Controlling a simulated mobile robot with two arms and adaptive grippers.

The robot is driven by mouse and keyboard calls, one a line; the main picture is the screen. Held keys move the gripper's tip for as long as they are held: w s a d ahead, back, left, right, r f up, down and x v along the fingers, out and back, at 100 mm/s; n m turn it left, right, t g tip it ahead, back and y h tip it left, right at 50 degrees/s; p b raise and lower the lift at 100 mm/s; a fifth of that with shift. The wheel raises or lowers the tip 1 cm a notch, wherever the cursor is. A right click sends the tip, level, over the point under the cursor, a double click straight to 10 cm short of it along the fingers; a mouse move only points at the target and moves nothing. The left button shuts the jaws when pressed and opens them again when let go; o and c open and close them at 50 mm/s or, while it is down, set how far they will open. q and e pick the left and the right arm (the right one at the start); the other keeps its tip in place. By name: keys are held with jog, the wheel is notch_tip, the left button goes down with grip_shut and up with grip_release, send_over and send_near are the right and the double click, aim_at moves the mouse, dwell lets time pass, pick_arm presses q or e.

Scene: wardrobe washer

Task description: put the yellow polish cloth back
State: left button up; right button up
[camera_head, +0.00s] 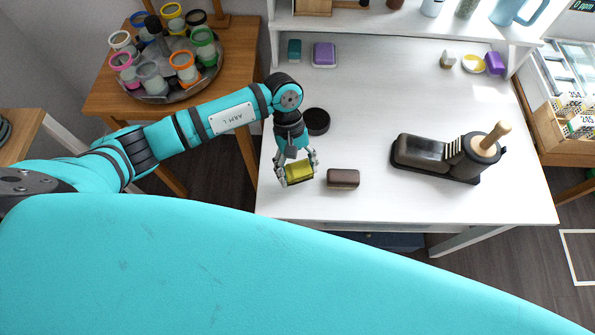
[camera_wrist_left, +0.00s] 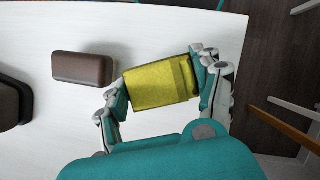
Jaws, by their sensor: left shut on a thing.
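The yellow polish cloth (camera_head: 299,170) is a small folded block. My left gripper (camera_head: 297,174) is shut on it, with a finger at each end, over the white table's front left part. In the left wrist view the cloth (camera_wrist_left: 160,86) sits between the two fingers (camera_wrist_left: 163,92). I cannot tell whether it touches the table. A dark brown block (camera_head: 343,178) lies just right of it on the table; it also shows in the left wrist view (camera_wrist_left: 84,69). My right gripper is not in view.
A round black disc (camera_head: 316,121) lies behind the gripper. A black stand with a wooden-handled tool (camera_head: 450,153) is at the right. The table's middle is clear.

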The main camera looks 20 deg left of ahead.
aim_at(297, 176)
pick_arm(q)
notch_tip(297, 176, down, 2)
jog(key=shift+f+p, duration=0.25)
jog(key=shift+p, duration=0.2)
jog(key=shift+f, duration=0.45)
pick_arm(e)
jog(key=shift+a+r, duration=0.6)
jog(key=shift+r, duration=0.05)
pick_arm(q)
jog(key=shift+f, duration=0.15)
jog(key=o, duration=1.1)
jog(key=shift+c, duration=0.2)
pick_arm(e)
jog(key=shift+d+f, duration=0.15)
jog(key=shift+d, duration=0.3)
